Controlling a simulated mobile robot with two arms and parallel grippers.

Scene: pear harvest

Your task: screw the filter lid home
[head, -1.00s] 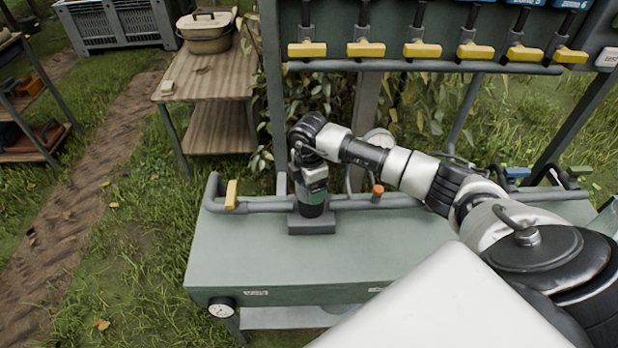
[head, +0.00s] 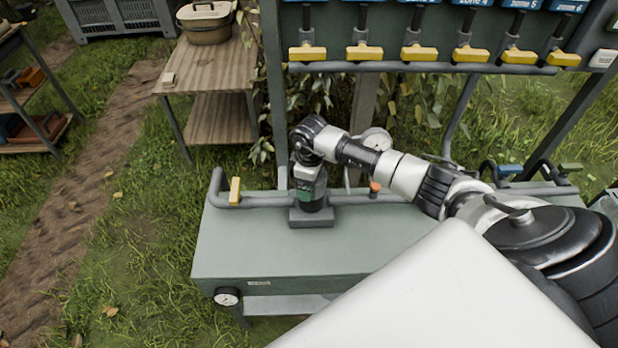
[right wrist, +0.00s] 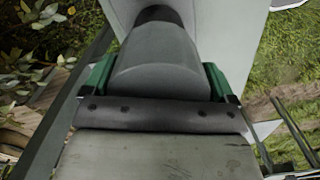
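The filter stands on a grey block (head: 297,219) on the green bench, in line with a grey pipe. My right arm reaches in from the right in the head view, and my right gripper (head: 309,190) points down over the filter. In the right wrist view a smooth grey rounded lid (right wrist: 158,72) sits between the two green fingers of my right gripper (right wrist: 160,80). The fingers appear to press on both its sides. The gripper hides most of the filter in the head view, and the lid's seat is hidden. My left gripper is not in view.
A yellow lever (head: 235,191) stands on the pipe left of the filter, and an orange cap (head: 375,187) is to its right. A gauge (head: 376,140) stands behind my arm. The bench top (head: 260,250) in front is clear. A row of yellow-handled valves (head: 413,53) hangs above.

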